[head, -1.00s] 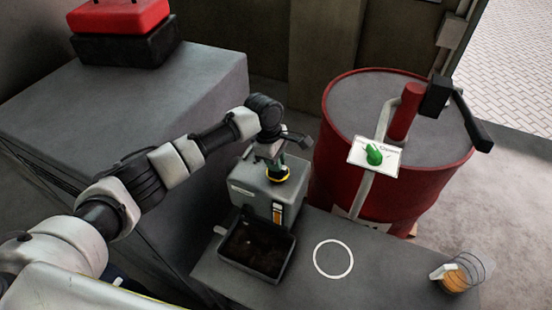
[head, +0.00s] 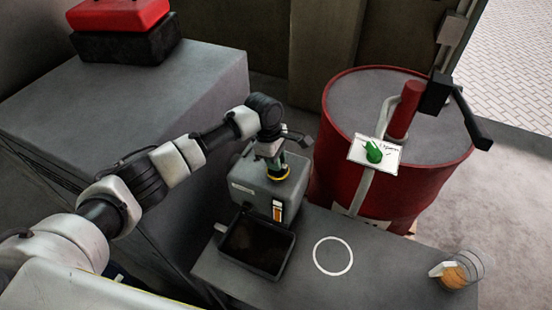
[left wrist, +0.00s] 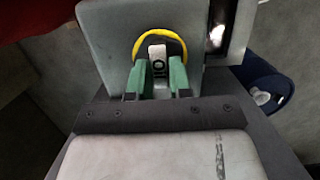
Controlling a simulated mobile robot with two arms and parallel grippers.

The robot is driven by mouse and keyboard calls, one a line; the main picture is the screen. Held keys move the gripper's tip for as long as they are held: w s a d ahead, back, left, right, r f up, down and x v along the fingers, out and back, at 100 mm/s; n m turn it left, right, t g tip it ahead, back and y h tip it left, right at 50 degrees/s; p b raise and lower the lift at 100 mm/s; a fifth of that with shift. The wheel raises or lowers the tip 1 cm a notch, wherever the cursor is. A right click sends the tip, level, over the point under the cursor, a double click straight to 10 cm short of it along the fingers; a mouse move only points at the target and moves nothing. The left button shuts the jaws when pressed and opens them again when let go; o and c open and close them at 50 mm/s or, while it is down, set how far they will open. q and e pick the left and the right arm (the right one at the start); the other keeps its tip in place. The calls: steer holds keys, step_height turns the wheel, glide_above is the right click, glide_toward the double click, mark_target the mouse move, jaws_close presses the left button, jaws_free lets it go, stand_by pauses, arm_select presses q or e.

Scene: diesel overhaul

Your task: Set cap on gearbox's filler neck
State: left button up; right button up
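The gearbox (head: 248,187) is a grey box on the bench; its grey top also shows in the left wrist view (left wrist: 103,45). The cap (left wrist: 174,47) is dark with a yellow rim and a pale raised grip. In the head view its yellow edge (head: 279,178) shows at the gearbox's top. My left gripper (left wrist: 158,65) points down there, its green fingers on both sides of the grip, seemingly shut on it. The filler neck is hidden under the cap, so I cannot tell whether the cap is fully seated. My right gripper is out of view.
An open dark tray (head: 257,247) stands in front of the gearbox. A white ring (head: 333,257) marks the bare bench top. A jug with orange liquid (head: 457,275) is at the right. A red drum (head: 345,150) stands close behind the bench.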

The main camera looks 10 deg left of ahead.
arm_select(q)
steer(key=o, duration=0.4)
steer(key=shift+o, duration=0.2)
step_height(320, 180, up, 10)
steer(key=a+b, duration=0.2)
steer(key=b, duration=0.1)
steer(key=shift+w+r, duration=0.2)
steer(key=shift+r, duration=0.05)
